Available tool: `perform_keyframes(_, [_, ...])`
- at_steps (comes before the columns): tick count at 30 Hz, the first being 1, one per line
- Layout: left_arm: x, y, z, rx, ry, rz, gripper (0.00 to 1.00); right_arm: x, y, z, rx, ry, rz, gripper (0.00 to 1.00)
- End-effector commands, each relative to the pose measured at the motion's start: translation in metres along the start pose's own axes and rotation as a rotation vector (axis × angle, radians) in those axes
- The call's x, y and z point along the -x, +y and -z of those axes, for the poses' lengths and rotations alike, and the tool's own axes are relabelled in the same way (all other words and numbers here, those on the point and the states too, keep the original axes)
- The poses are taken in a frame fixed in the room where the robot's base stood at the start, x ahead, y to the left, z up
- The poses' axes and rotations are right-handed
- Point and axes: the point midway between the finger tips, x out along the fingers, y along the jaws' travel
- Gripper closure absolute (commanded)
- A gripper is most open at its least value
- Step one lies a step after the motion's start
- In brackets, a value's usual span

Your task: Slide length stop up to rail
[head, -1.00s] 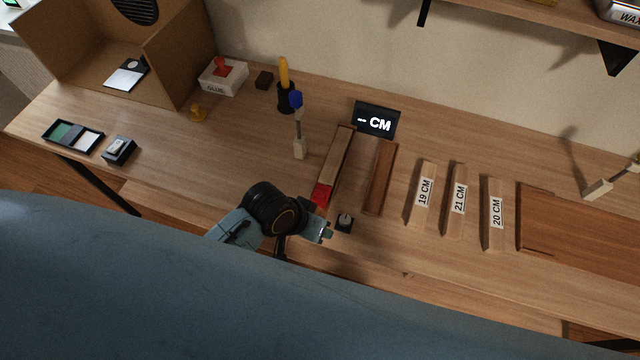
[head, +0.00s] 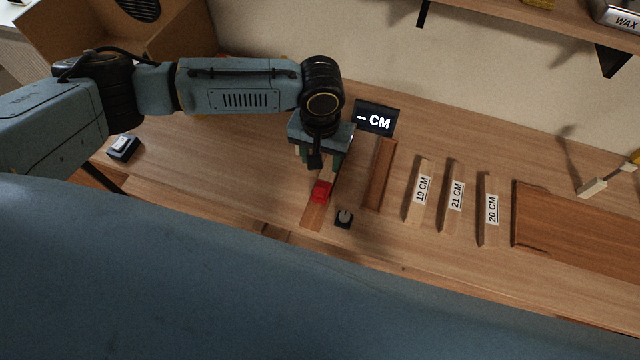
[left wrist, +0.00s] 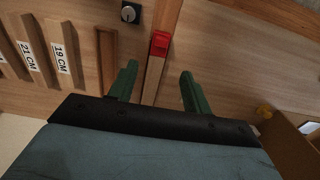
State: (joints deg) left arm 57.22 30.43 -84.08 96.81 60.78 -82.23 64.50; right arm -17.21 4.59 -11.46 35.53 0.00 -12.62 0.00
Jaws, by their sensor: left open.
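The red length stop (head: 322,190) sits on a narrow wooden rail (head: 313,216), in front of a lighter wooden strip. In the left wrist view the red stop (left wrist: 160,43) shows at the near end of the light strip (left wrist: 152,80), with darker wood (left wrist: 167,14) beyond it. My left gripper (head: 318,160) is over the light strip, behind the stop, and hides most of that strip in the head view. Its two green fingers (left wrist: 157,88) are open on either side of the strip, with nothing between them touching. My right gripper is not in view.
A display reading "-- CM" (head: 375,118) stands behind. Labelled blocks, 19 CM (head: 420,190), 21 CM (head: 454,198) and 20 CM (head: 490,210), lie further right.

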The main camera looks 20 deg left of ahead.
Motion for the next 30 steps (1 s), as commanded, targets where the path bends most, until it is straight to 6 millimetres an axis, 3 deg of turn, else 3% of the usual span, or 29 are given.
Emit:
perform_keyframes(5, [-0.013, -0.003, 0.000, 0.010, -0.006, 0.010, 0.51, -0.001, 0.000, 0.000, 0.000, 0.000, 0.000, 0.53])
perform_keyframes(21, [-0.115, -0.003, 0.001, 0.008, -0.002, 0.008, 0.51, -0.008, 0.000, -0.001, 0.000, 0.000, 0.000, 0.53])
perform_keyframes(30, [-0.133, -0.003, 0.001, 0.006, -0.002, 0.007, 0.51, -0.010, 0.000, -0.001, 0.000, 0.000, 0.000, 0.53])
